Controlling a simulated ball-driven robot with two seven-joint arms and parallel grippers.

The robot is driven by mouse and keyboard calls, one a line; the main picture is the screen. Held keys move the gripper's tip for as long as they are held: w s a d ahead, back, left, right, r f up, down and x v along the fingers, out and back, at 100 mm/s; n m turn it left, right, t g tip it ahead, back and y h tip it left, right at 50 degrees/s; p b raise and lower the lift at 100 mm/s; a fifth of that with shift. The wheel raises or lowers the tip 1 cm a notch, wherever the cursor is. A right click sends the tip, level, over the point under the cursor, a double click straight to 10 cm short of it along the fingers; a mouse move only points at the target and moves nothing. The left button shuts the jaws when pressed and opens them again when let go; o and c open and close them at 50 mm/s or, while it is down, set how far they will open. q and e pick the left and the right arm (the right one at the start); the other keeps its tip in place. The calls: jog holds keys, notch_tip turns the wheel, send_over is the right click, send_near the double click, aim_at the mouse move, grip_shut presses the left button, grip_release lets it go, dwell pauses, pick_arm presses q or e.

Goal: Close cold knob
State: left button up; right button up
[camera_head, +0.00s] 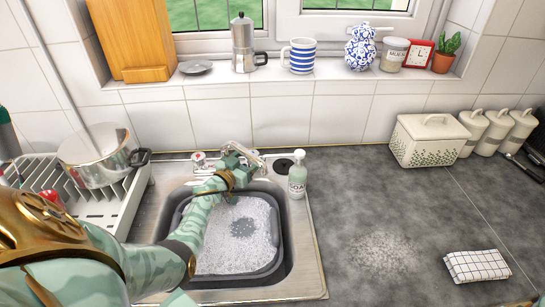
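My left arm reaches in from the left over the sink (306,262), and its gripper (243,160) is at the tap on the sink's back edge. Whether the fingers are open or shut is too small to tell. One tap knob (199,158) shows to the left of the gripper. The other knob is not clearly seen; the gripper covers that part of the tap. The metal spout (238,147) shows just behind the gripper. I cannot tell whether the gripper touches a knob. My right gripper is not in view.
A soap bottle (297,180) stands just right of the gripper. A grey basin (277,235) of suds sits in the sink. A dish rack (133,205) with a metal pot (95,160) is at the left. The dark counter (370,190) is mostly clear at right.

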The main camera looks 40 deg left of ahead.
pick_arm(q)
jog(key=shift+s, duration=0.1)
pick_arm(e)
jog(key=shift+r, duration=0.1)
pick_arm(q)
jog(key=s+p, duration=0.3)
jog(key=s, duration=0.8)
jog(key=shift+s+d, duration=0.15)
jog(key=shift+s, duration=0.25)
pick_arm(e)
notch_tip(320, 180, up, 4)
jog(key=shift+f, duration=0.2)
